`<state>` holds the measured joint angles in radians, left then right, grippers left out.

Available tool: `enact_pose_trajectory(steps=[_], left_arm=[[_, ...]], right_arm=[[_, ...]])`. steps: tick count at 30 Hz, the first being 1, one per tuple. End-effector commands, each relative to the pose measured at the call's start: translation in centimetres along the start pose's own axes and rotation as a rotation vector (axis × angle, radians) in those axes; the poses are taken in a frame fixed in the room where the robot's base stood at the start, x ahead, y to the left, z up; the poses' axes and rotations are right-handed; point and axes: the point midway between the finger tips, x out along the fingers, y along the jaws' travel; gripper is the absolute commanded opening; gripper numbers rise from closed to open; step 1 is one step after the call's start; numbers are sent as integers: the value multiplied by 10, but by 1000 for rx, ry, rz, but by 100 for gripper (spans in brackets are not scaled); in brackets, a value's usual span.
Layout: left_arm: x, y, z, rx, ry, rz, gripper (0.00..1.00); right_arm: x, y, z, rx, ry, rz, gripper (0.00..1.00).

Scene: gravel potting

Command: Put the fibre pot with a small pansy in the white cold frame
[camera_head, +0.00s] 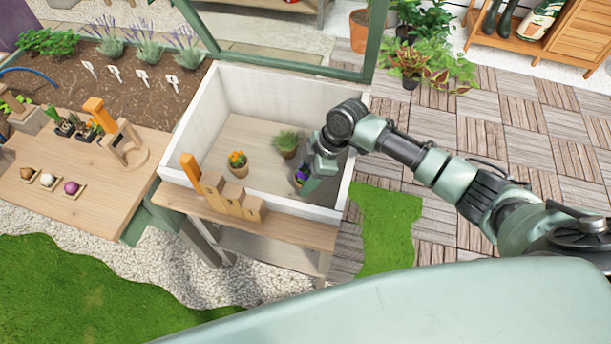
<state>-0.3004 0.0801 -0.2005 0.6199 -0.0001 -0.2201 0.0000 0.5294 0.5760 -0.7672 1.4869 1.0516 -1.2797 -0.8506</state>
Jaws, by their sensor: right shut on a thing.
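The white cold frame (345,192) is an open white box with a wooden floor, standing on a wooden bench. My right arm reaches in from the right over its wall. My right gripper (305,181) is low inside the box at its right side, shut on the fibre pot with a small purple pansy (301,175). The gripper hides most of this pot, so I cannot tell whether it touches the floor. A pot with orange flowers (237,162) and a pot with a green grassy plant (286,144) stand inside to the left. My left gripper is out of view.
Numbered wooden blocks (232,196) stand on the ledge before the cold frame. A wooden table (85,205) at left holds bulbs, small plants and a wooden stand. A soil bed (140,88) lies behind. The box floor between the pots and the front wall is partly free.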

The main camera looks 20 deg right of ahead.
Motion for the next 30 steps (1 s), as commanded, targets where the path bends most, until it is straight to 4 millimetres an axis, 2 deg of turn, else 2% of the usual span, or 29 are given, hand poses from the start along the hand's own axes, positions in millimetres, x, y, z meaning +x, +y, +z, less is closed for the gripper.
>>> enact_pose_trajectory(steps=[9, 10, 12, 23, 26, 30], left_arm=[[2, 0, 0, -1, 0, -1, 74], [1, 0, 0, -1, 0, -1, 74], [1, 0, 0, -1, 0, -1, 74], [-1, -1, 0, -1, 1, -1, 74], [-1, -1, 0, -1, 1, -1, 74], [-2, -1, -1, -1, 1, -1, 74]], right_arm=[[2, 1, 1, 0, 0, 1, 8], [3, 0, 1, 0, 0, 1, 54], [2, 0, 1, -1, 0, 1, 73], [-1, 1, 0, -1, 0, 2, 73], [-10, 1, 0, -1, 0, 3, 73], [-37, 1, 0, -3, -1, 5, 73]])
